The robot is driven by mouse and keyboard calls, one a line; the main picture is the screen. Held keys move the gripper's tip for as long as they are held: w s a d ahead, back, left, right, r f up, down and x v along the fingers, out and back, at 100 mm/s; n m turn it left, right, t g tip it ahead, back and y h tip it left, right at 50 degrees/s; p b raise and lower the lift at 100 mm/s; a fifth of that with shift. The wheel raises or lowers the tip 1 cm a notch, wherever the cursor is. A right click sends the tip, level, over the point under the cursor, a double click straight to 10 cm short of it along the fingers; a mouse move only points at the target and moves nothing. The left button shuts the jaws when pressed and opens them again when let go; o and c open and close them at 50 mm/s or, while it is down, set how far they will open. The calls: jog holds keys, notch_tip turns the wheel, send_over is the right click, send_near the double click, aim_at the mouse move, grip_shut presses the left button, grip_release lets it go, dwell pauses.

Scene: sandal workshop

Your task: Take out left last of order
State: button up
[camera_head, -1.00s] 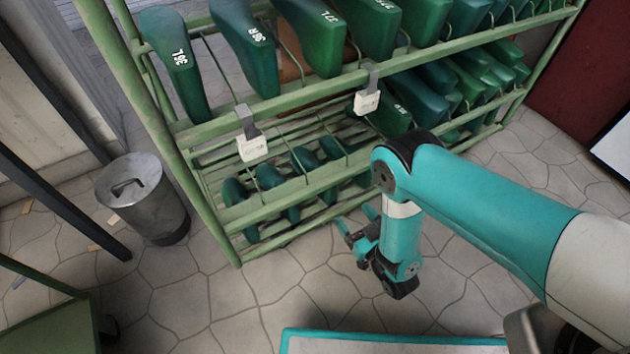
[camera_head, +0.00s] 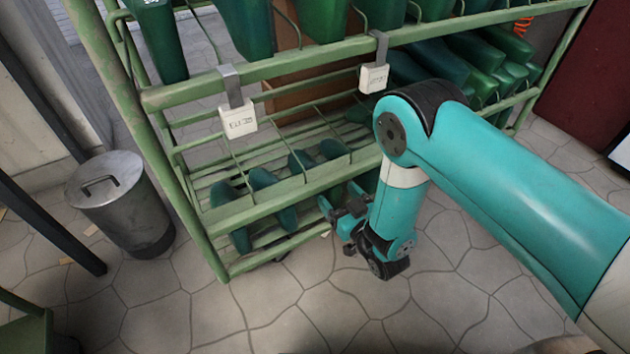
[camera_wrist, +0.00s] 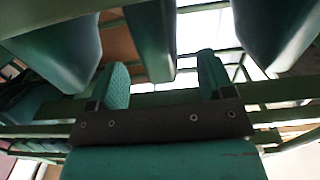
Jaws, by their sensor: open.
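Green shoe lasts stand on a green rack (camera_head: 178,97). On its lowest shelf, several small lasts (camera_head: 272,184) sit toward the left; which is the order's left last I cannot tell. Larger lasts (camera_head: 243,28) stand on the upper shelf, cut by the picture's top edge. My gripper (camera_head: 340,212) is in front of the low shelf, right of the small lasts. In the wrist view, my gripper (camera_wrist: 164,82) is open, with a narrow last (camera_wrist: 152,38) showing between and beyond its fingers. Other lasts flank it at left (camera_wrist: 60,48) and right (camera_wrist: 270,30). Contact is unclear.
Two white tags (camera_head: 238,120) (camera_head: 374,78) hang from the rack's middle rail. A cardboard box (camera_head: 312,92) shows behind the rack. A metal bin (camera_head: 122,205) stands at left. The stone floor (camera_head: 290,310) in front of the rack is clear.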

jog(key=b+x, duration=0.2)
jog(key=x, duration=0.1)
jog(key=shift+w+a+f+b, duration=0.15)
jog(key=shift+w+f+b, duration=0.05)
jog(key=shift+f+b, duration=0.15)
jog(key=shift+w+a+r, duration=0.15)
jog(key=shift+w, duration=0.15)
jog(key=c, duration=1)
jog(key=shift+r, duration=0.1)
jog(key=shift+r, duration=0.1)
